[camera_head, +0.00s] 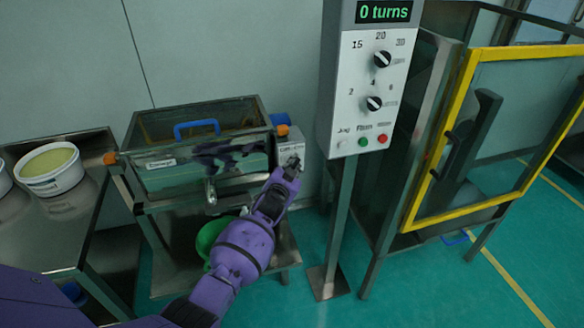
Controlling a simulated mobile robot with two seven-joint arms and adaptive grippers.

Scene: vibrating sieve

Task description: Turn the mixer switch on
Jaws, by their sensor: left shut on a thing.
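The mixer (155,180) is a steel, open-topped box on a stand, left of centre, with a blue handle at its top. A small grey switch box (291,134) with a label sits at its right front corner. My left arm is purple and reaches up from the bottom. My left gripper (291,163) is at the front of the switch box, its fingers shut on what looks like the switch knob. The fingers hide the knob, so its position cannot be told. My right gripper is not in view.
A control panel (348,105) on a post reads "0 turns" and has two black knobs and several buttons. A yellow-framed door (455,110) stands at right. A white tub (50,170) rests on a steel table at left. A green bowl (208,238) sits under the mixer.

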